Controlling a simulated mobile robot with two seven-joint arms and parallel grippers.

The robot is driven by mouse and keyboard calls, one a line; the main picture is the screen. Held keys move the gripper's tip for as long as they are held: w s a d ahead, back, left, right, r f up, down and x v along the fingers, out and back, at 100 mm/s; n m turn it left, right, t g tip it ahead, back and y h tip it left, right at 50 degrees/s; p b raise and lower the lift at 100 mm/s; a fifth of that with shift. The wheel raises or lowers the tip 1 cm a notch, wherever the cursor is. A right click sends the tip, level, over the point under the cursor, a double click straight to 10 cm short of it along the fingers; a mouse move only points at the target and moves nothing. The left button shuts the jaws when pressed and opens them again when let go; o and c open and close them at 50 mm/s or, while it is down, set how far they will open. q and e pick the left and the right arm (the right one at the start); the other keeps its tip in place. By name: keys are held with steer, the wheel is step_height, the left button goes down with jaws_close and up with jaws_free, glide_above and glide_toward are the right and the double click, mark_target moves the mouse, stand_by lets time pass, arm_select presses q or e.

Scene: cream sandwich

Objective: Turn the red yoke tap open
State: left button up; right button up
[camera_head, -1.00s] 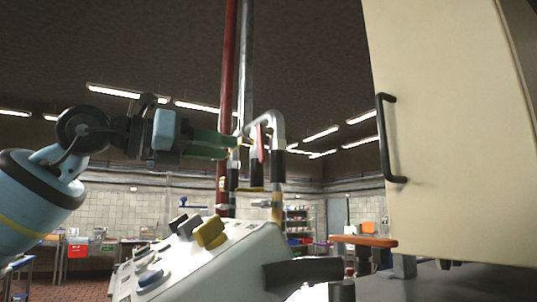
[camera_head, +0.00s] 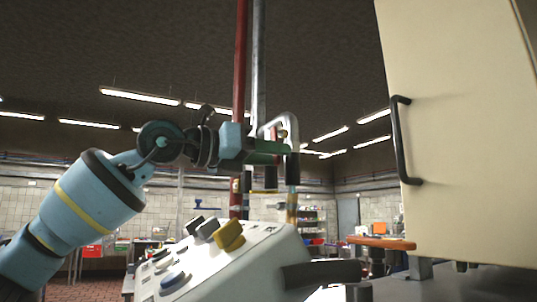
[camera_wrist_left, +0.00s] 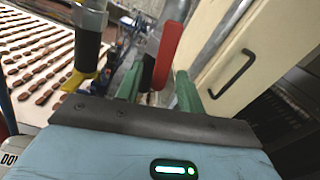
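The red tap handle (camera_wrist_left: 168,55) shows in the left wrist view, slanted, with a black part beside its lower left. My left gripper (camera_wrist_left: 159,90) has its two green fingers apart, one on each side of the red handle. A gap shows between the handle and the right finger; contact on the left is unclear. In the head view my left gripper (camera_head: 282,152) reaches from the left across the bent metal pipe (camera_head: 290,125). The red handle is hidden there behind the gripper. My right gripper is not in view.
A red upright pipe (camera_head: 240,70) and a grey pipe (camera_head: 258,60) stand behind the gripper. Below is a white console (camera_head: 262,250) with yellow and blue knobs. A cream cabinet (camera_head: 450,130) with a black handle stands at right. Trays of brown pieces (camera_wrist_left: 40,60) lie at left.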

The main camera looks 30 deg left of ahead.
arm_select(q)
jaws_close()
steer(key=shift+w+a+m, duration=0.25)
steer(key=shift+a+m, duration=0.2)
steer(key=shift+m, duration=0.75)
jaws_free()
steer(key=shift+s+a, duration=0.1)
steer(key=shift+s, duration=0.05)
steer(key=v, duration=0.7)
steer(key=shift+s+a, duration=0.15)
steer(key=shift+s, duration=0.05)
